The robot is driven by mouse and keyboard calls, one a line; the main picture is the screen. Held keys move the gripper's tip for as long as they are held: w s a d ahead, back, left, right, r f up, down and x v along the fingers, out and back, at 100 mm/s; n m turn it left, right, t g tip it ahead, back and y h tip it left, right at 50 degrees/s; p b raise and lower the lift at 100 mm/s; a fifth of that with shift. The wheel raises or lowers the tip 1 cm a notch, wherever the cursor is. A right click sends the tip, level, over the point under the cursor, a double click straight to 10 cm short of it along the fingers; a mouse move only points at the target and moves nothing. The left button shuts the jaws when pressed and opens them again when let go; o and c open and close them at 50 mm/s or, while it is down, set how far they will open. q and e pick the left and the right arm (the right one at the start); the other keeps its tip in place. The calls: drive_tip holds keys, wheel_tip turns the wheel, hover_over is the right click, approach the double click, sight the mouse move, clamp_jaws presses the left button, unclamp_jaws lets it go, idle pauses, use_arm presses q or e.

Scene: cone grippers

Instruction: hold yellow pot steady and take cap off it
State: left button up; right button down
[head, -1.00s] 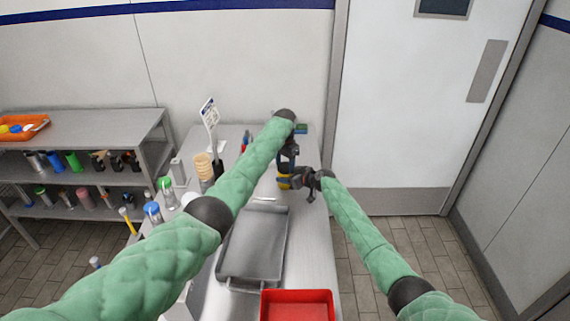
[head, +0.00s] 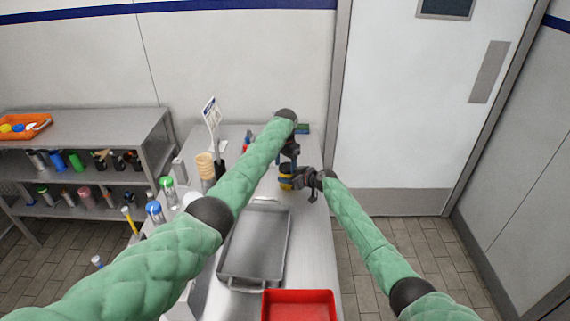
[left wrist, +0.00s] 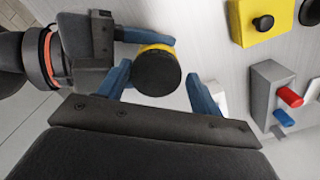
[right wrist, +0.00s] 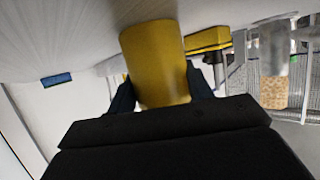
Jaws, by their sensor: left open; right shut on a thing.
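The yellow pot (head: 285,184) stands upright on the table near its right edge. In the left wrist view I look down on its black cap (left wrist: 157,73), which sits on top with a yellow rim (left wrist: 148,48) showing beside it. My right gripper (head: 300,180) is shut on the pot's side; the right wrist view shows the yellow body (right wrist: 155,55) between its fingers. My left gripper (left wrist: 159,90) is open above the pot, with one finger on each side of the cap. I cannot tell whether either finger touches it.
A yellow box with a black knob (left wrist: 262,22) and a grey block with red and blue pegs (left wrist: 272,95) stand close by. A metal tray (head: 255,245) and red bin (head: 298,306) lie nearer me. Beige stacked cups (head: 205,165) stand left.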

use_arm(q)
drive_tip(key=r, duration=0.4)
drive_tip(key=shift+d+r, duration=0.25)
drive_tip(key=shift+d, duration=0.05)
drive_tip(key=shift+c, duration=0.4)
drive_tip(key=shift+w+a+r, duration=0.3)
drive_tip(key=shift+a+r, duration=0.05)
drive_tip(key=shift+r, duration=0.15)
drive_tip(key=shift+w+a+r, duration=0.25)
drive_tip(key=shift+a+r, duration=0.05)
drive_tip(key=shift+r, duration=0.15)
drive_tip(key=shift+r+m, duration=0.35)
drive_tip(key=shift+m, duration=0.15)
drive_tip(key=m, duration=0.3)
drive_tip(key=d+m, duration=0.1)
drive_tip(key=shift+s+r+m, duration=0.3)
drive_tip(key=shift+s+m, duration=0.05)
drive_tip(key=shift+m, duration=0.05)
drive_tip(key=m, duration=0.3)
drive_tip(key=shift+s+d+m, duration=0.15)
drive_tip(key=shift+s+m, duration=0.05)
drive_tip(key=shift+m, duration=0.1)
drive_tip(key=shift+f+m, duration=0.15)
drive_tip(key=shift+m, duration=0.15)
drive_tip(key=shift+f, duration=3.8)
